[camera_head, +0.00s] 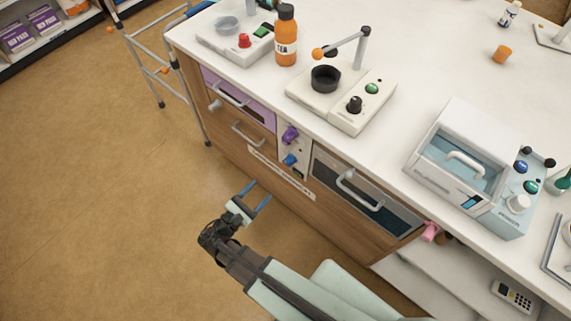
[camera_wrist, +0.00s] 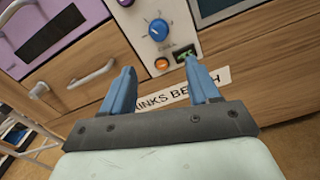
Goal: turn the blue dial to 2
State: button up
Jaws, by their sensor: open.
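The blue dial (camera_wrist: 158,29) is on a pale control panel on the bench front, in the wrist view. It has a ring of marks around it that are too small to read. In the head view the blue dial (camera_head: 290,160) is below a purple knob (camera_head: 290,135). My gripper (camera_head: 257,195) is open and empty, in front of the panel and apart from the dial. In the wrist view its two blue fingers (camera_wrist: 161,87) point toward the panel, with the dial ahead between them.
An orange button (camera_wrist: 162,64) and a small green display (camera_wrist: 185,56) are under the dial. Drawer handles (camera_head: 250,135) stick out left of the panel, and an oven door handle (camera_head: 358,190) to the right. The floor (camera_head: 100,220) left of my arm is clear.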

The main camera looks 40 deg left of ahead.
aim_at(286, 164)
jog(key=shift+w, duration=7)
jog(key=c, duration=1)
